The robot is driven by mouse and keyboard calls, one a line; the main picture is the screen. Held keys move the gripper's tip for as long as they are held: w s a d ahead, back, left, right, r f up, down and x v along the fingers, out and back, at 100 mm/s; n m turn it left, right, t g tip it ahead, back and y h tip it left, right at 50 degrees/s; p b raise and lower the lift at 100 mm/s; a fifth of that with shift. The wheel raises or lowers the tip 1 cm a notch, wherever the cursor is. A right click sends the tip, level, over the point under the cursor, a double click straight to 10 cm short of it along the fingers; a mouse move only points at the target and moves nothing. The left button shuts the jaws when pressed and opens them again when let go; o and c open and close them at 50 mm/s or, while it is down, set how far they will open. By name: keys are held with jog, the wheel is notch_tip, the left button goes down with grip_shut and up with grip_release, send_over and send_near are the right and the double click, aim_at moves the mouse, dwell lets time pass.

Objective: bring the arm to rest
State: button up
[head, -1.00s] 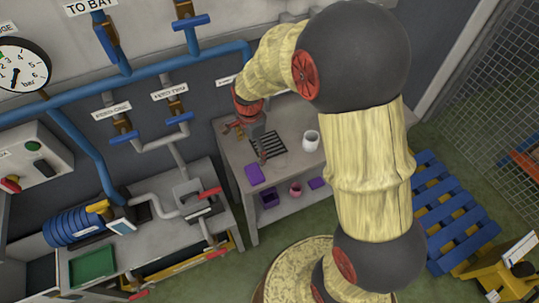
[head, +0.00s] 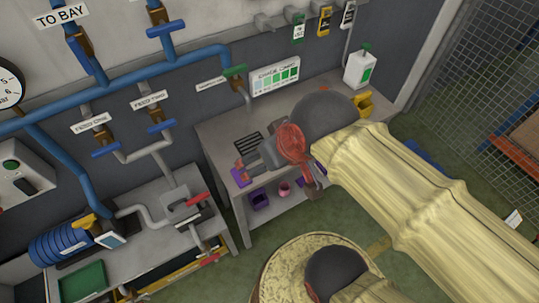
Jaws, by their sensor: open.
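My arm, in pale yellow sleeves (head: 420,200) with dark joints, reaches in from the lower right of the head view. My gripper (head: 246,166), grey with red parts, is open at the end of a red wrist joint and points to the left. It appears over the grey bench (head: 222,136), close to a purple pad (head: 238,179). I see nothing held in it. I cannot tell its height above the bench, and its fingers are small in view.
A dark grate (head: 248,147) lies on the bench, with a purple bin (head: 259,199) and a pink cup (head: 284,188) below. A white dispenser (head: 360,70) stands at the back right. Blue pipes (head: 150,72) with valves run along the wall. Wire mesh fencing (head: 490,90) is at right.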

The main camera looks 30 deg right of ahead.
jog(key=shift+w, duration=0.1)
notch_tip(320, 180, down, 10)
jog(key=b, duration=1)
